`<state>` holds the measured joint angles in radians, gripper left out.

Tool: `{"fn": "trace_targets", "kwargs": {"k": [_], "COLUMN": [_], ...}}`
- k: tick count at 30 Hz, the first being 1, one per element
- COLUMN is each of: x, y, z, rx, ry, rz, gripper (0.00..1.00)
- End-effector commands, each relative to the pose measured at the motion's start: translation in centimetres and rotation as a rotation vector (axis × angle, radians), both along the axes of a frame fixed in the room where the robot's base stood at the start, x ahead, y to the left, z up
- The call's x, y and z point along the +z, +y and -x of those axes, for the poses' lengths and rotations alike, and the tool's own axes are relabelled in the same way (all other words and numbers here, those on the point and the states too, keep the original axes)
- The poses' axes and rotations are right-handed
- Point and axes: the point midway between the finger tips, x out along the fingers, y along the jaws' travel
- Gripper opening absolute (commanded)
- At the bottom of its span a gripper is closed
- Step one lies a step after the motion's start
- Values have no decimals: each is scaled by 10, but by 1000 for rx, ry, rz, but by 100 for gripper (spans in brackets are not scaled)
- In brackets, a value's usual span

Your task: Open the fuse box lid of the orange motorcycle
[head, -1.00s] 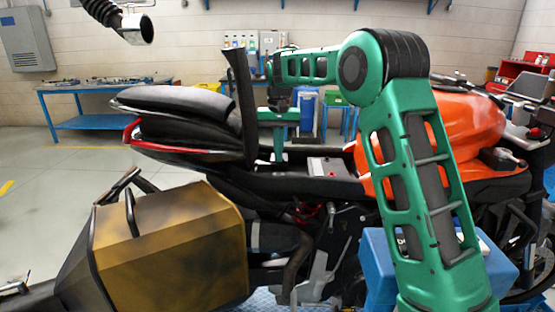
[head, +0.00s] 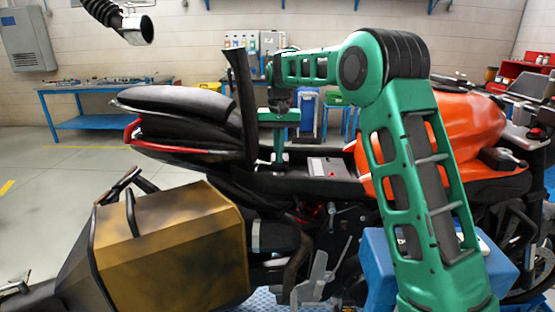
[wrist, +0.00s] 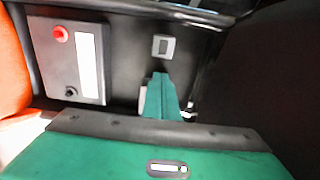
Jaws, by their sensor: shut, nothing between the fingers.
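The orange motorcycle (head: 468,125) stands side-on in the head view, its black seat (head: 180,103) at the left and an open bay ahead of it. My gripper (head: 280,158) points down into this bay. Its fingers are together and empty. In the wrist view the fingers (wrist: 160,82) sit just below a small light square with a dark centre (wrist: 163,46) on a dark surface. This dark part may be the fuse box lid, but I cannot tell for sure. Whether the fingers touch it is unclear. My gripper's body hides the area below.
A grey battery-like box (wrist: 75,60) with a red and a black terminal lies left of the fingers in the wrist view. A black upright panel (head: 240,105) stands close left of my gripper in the head view. A brown-gold case (head: 175,245) is nearer.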

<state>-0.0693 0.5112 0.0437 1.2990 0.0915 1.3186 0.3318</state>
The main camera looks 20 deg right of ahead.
Motion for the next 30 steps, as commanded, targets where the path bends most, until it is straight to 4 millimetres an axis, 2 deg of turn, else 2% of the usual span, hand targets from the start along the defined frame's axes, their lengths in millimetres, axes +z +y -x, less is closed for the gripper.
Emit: {"fn": "trace_targets", "kwargs": {"k": [21, 30], "x": [-25, -27], "y": [-1, -1], "z": [0, 0], "rx": [-1, -1], "ry": [2, 0], "rz": [0, 0], "gripper": [0, 0]}}
